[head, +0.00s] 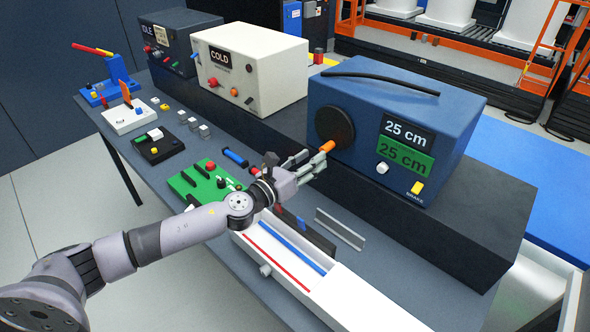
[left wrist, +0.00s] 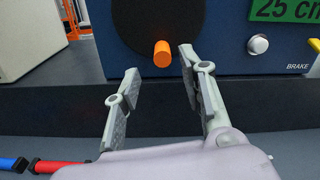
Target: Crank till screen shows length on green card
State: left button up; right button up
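The blue machine (head: 362,110) carries a black crank disc (head: 333,122) with an orange handle (head: 326,147). Its dark screen (head: 408,132) reads 25 cm, and the green card (head: 405,156) just below also reads 25 cm. My left gripper (head: 313,163) is by the handle. In the left wrist view, its two fingers (left wrist: 158,76) are spread. The orange handle (left wrist: 162,54) shows in the gap near the fingertips, apart from the left finger and close to the right one. Whether it touches is unclear. My right gripper is out of view.
A white knob (head: 382,168) and a yellow brake switch (head: 417,187) sit on the machine's front. The white COLD box (head: 250,65) stands to its left. A green board (head: 208,185) and a white tray (head: 330,285) lie on the table.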

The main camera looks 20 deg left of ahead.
pick_arm(q)
jog(key=v, duration=0.6)
jog(key=shift+s, duration=0.25)
